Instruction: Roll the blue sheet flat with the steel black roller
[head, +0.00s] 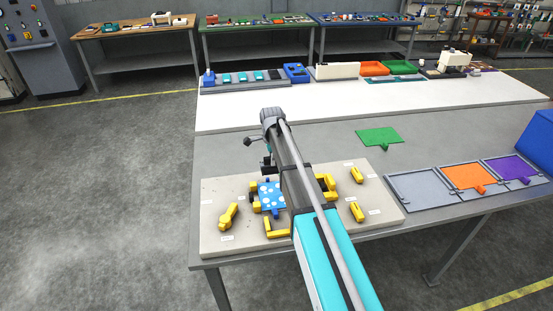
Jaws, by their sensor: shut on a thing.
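The blue sheet (268,200), with white round marks, lies among yellow blocks on the pale board (218,190). My arm covers its right side, so I cannot tell whether it is fully flat. My gripper (266,165) shows only as a small dark shape just beyond the sheet's far edge, partly behind my arm. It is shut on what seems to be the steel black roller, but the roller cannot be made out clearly. I cannot tell whether it touches the sheet.
Yellow clamps (228,216) stand around the board. A green sheet (379,136) lies beyond it. Grey, orange (465,177) and purple panels lie at the right, near a blue bin (538,140). Trays and tools line the white back strip.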

